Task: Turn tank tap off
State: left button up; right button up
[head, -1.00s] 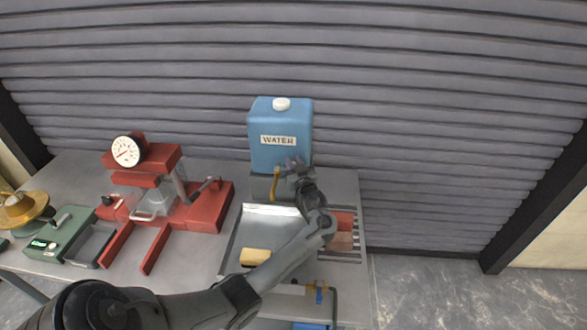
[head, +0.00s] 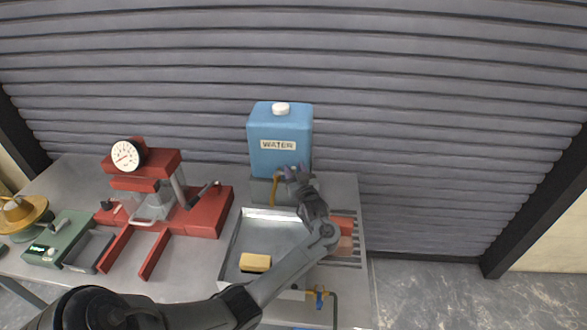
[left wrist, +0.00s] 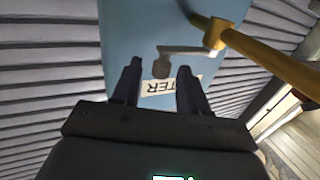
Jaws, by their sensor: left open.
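The blue water tank (head: 280,130) with a white cap and a WATER label stands on a grey stand at the back of the table. My left gripper (head: 297,174) is in front of the tank's lower right, just right of the lever. My right gripper is not in view.
A grey tray (head: 235,240) with a yellow sponge (head: 255,262) lies below the tank. A red press with a gauge (head: 125,155) and a green scale (head: 60,237) stand left.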

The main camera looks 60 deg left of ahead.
pick_arm(q)
jog(key=v, duration=0.9)
jog(key=shift+d, duration=0.15)
